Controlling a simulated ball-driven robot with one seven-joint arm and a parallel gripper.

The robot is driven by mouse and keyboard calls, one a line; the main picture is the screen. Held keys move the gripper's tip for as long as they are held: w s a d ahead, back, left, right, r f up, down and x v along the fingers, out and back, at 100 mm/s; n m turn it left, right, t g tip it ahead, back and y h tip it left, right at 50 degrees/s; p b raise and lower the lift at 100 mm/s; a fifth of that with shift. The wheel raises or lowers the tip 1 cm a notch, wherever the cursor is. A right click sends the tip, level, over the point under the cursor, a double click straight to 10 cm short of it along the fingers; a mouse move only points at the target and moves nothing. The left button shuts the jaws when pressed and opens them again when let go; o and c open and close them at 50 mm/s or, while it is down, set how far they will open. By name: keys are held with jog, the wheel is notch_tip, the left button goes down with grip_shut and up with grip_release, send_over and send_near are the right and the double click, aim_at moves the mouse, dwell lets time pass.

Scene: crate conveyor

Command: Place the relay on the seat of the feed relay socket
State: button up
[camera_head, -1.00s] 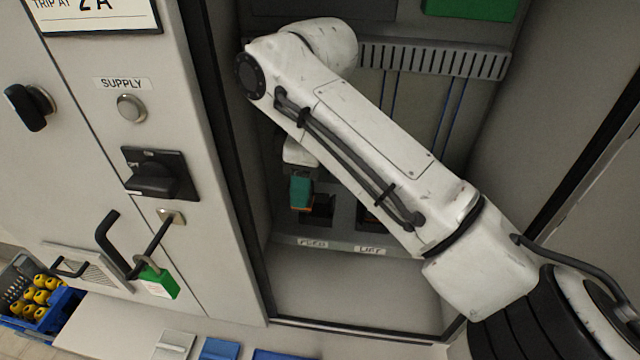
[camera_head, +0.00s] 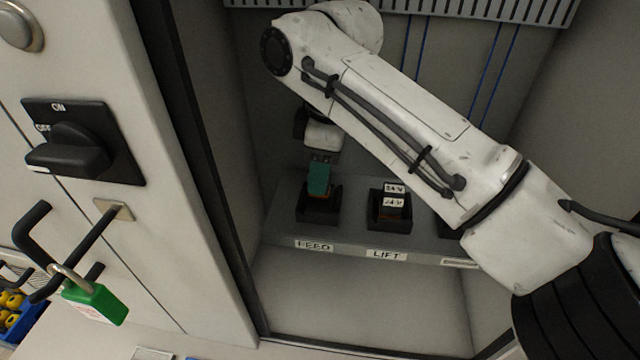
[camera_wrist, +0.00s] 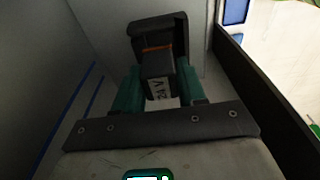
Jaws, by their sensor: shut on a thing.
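My gripper (camera_head: 319,182), with teal fingers, is above the FEED socket in the head view. In the wrist view its two fingers (camera_wrist: 157,80) are shut on the sides of the relay (camera_wrist: 156,66), a dark block with a white 24 V label. The FEED socket (camera_head: 321,215) is a black open-topped holder on a grey ledge. It also shows beyond the relay in the wrist view (camera_wrist: 158,28). The relay's lower end is at the socket's mouth and an orange edge shows there. I cannot tell whether it touches the seat, which is hidden.
The LIFT socket (camera_head: 390,221), to the right, holds a relay labelled 24 V (camera_head: 393,195). Another dark socket farther right is partly behind my arm. The cabinet's left frame edge (camera_head: 205,170) stands close by. A green padlock (camera_head: 96,302) hangs outside on the left.

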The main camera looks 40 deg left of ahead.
jog(key=shift+s+d+f+b, duration=0.1)
jog(key=shift+s+f+b, duration=0.1)
jog(key=shift+f+b, duration=0.7)
jog(key=shift+f, duration=0.2)
jog(key=shift+p, duration=0.3)
jog(key=shift+r, duration=0.1)
jog(key=o, duration=1.1)
jog(key=shift+w+d+r+b, duration=0.15)
jog(key=shift+d+r, duration=0.05)
jog(key=shift+r, duration=1.65)
jog(key=shift+w+d+r+b, duration=0.1)
jog(key=shift+d+r+b, duration=0.05)
jog(key=shift+r, duration=1.7)
